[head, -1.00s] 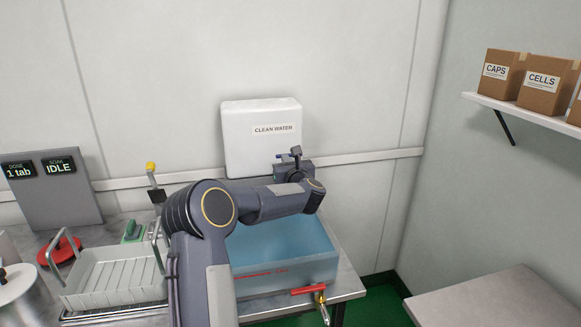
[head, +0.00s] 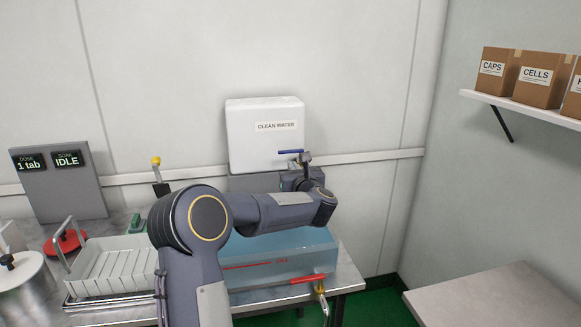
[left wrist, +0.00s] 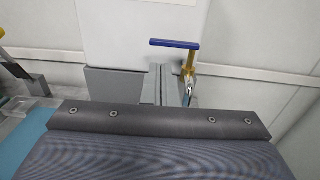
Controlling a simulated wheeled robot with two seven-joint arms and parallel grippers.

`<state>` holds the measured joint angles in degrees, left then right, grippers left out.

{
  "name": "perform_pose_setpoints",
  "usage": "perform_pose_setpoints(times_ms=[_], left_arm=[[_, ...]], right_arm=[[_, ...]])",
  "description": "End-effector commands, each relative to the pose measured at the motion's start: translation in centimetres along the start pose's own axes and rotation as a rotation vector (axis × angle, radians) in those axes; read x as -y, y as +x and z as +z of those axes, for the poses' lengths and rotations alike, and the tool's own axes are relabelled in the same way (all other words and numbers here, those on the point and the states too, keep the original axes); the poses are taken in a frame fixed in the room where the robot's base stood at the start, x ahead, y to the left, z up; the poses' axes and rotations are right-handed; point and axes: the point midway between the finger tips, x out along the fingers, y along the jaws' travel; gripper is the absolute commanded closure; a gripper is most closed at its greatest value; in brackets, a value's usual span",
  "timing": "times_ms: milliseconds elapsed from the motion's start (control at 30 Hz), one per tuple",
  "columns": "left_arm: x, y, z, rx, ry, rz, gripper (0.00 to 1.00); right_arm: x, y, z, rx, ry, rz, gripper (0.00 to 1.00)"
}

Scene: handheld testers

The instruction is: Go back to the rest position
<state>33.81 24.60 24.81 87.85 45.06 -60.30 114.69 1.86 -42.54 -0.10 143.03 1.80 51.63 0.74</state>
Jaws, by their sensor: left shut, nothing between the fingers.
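My left gripper (head: 304,163) is at the end of my left arm, which reaches across the basin of blue water. It is shut and empty, just below a blue tap handle (head: 290,151). In the left wrist view the fingers (left wrist: 172,90) point away past my wrist body. The blue handle (left wrist: 174,43) and its brass tap (left wrist: 190,80) stand close by them; I cannot tell whether they touch. The white CLEAN WATER tank (head: 264,110) is on the wall behind. My right gripper is out of view.
The water basin (head: 285,262) has a red-handled drain tap (head: 320,285) in front. Left of it are a white ribbed rack (head: 115,262), a red disc (head: 66,242) and a lidded pot (head: 20,275). A bare table (head: 490,297) stands at right, below a shelf (head: 530,107) with boxes.

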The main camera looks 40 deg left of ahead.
Motion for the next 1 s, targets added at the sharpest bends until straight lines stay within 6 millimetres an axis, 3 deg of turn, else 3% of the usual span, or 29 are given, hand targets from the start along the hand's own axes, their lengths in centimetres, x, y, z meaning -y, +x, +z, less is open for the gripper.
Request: perform_pose_setpoints(times_ms=[233, 633, 767, 867, 1000], left_arm=[[-0.1, -3.9, -0.1, 0.0, -0.001, -0.003, 1.0], [-0.2, -5.0, 0.0, 0.0, 0.003, -0.005, 1.0], [1.3, -6.5, 1.5, 0.022, 0.122, -0.113, 1.0], [3.8, -10.1, 3.4, 0.084, 0.378, -0.315, 1.0], [6.4, -18.7, 3.9, 0.267, 0.92, -0.674, 1.0]], right_arm=[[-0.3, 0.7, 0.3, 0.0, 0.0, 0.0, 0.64], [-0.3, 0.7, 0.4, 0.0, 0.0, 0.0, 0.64], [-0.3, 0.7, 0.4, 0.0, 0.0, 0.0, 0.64], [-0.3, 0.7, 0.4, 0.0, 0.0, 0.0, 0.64], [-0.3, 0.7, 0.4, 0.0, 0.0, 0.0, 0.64]])
